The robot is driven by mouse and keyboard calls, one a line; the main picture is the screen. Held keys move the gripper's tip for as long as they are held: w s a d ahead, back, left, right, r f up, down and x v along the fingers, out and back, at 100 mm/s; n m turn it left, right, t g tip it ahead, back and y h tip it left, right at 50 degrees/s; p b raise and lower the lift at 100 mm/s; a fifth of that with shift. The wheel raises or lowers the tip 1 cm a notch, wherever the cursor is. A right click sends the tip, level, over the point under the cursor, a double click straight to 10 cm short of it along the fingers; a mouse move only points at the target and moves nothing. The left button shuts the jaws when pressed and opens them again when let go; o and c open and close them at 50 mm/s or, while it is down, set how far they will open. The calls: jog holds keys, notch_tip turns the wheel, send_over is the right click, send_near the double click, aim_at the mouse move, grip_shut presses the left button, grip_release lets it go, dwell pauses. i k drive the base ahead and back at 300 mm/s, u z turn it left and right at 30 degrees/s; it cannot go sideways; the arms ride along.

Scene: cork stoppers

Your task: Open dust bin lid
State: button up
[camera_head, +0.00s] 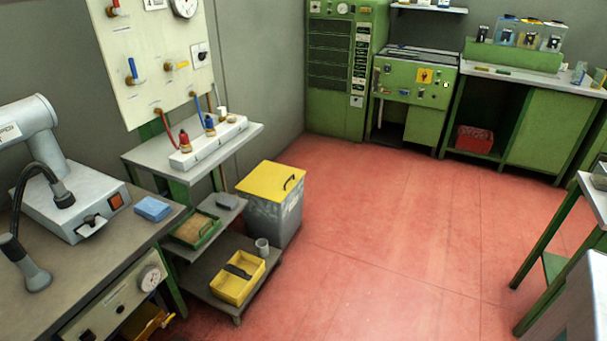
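The dust bin (277,220) is a grey, scuffed box standing on the red floor, left of the middle of the head view. Its yellow lid (265,181) lies flat on top and is shut. A dark curved handle (289,183) sits toward the lid's right side. The bin's lower left part is partly hidden by the low shelves in front. My gripper is not in view, so its state and its distance from the lid do not show.
Low shelves with a yellow tray (238,280) and a grey cup (262,247) stand before the bin. A white shelf with valves (208,143) is at its left. Green cabinets (338,70) line the back. Red floor (390,220) right of the bin is clear.

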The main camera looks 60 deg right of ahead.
aim_at(272, 181)
jog(key=k, duration=0.2)
jog(key=z, duration=1.6)
jog(key=k, duration=0.9)
jog(key=u, duration=0.15)
jog(key=i, duration=0.75)
jog(key=z, duration=0.05)
